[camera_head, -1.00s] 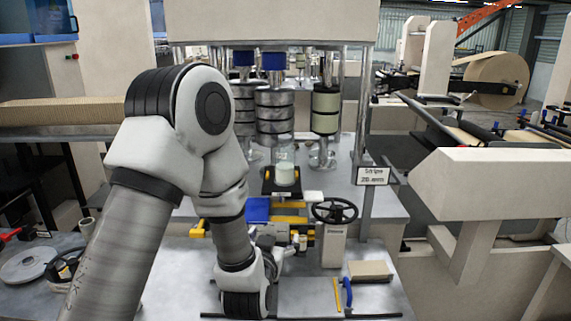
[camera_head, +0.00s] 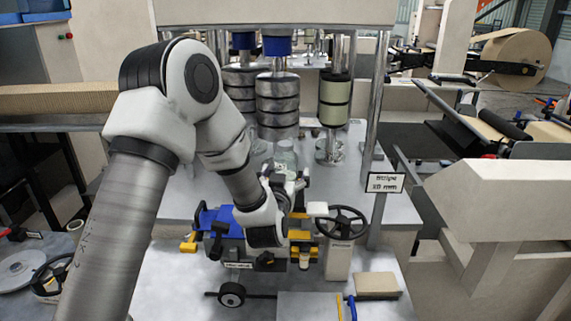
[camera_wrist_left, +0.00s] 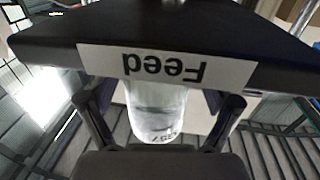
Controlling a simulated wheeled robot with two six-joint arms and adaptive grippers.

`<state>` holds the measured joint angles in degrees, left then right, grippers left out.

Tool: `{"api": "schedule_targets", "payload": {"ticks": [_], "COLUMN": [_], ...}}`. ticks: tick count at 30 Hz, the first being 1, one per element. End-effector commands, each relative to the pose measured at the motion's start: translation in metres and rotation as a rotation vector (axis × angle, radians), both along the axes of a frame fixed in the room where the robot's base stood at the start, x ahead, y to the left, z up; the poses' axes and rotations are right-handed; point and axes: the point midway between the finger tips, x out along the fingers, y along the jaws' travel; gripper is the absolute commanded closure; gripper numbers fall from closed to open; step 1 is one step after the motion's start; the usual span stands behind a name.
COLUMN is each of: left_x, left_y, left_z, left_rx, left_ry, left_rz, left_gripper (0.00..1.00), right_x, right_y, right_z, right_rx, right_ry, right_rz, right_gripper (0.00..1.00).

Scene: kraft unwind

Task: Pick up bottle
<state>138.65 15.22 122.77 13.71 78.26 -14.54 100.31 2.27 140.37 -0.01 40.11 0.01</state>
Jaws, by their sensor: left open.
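The clear bottle (camera_head: 285,155) with pale contents stands beneath the metal rolls of the machine. In the head view its lower part is hidden behind my left gripper (camera_head: 288,182). In the left wrist view the bottle (camera_wrist_left: 157,108) appears between the two spread fingers of my left gripper (camera_wrist_left: 160,120). That gripper is open, and I cannot tell whether either finger touches the bottle. My right gripper is not in view.
A black handwheel (camera_head: 343,222) and a sign on a post (camera_head: 386,183) stand to the right of the gripper. Blue and yellow parts (camera_head: 300,250) sit below it. Stacked metal rolls (camera_head: 278,100) rise close behind the bottle. A brown block (camera_head: 377,284) lies at lower right.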

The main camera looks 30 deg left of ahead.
Motion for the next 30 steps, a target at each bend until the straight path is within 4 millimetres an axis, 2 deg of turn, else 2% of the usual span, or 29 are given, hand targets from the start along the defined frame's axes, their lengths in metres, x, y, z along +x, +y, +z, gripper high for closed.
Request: {"api": "schedule_targets", "payload": {"ticks": [5,6,11,12,13,23,30], "left_x": [0.001,0.001,0.001,0.001,0.001,0.001,0.008], "left_y": [0.000,0.000,0.000,0.000,0.000,0.000,0.000], "left_z": [-0.001,-0.001,-0.001,-0.001,-0.001,-0.001,0.016], "left_rx": [0.001,0.000,0.000,0.000,0.000,-0.002,-0.001], "left_ry": [0.000,0.000,0.000,0.000,0.001,0.004,0.002], "left_rz": [-0.001,-0.001,-0.001,-0.001,-0.001,-0.001,-0.004], "left_gripper": [0.10,0.14,0.71,0.85,0.89,0.89,0.89], "right_x": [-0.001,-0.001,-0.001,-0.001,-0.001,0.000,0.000], "right_y": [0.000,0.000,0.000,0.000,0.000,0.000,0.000], "right_z": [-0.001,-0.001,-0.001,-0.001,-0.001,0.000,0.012], "right_rx": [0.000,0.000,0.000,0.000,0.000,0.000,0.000], "right_ry": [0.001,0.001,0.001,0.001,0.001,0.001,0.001], "right_rz": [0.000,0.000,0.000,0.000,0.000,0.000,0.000], "right_gripper": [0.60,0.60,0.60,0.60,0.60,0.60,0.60]}}
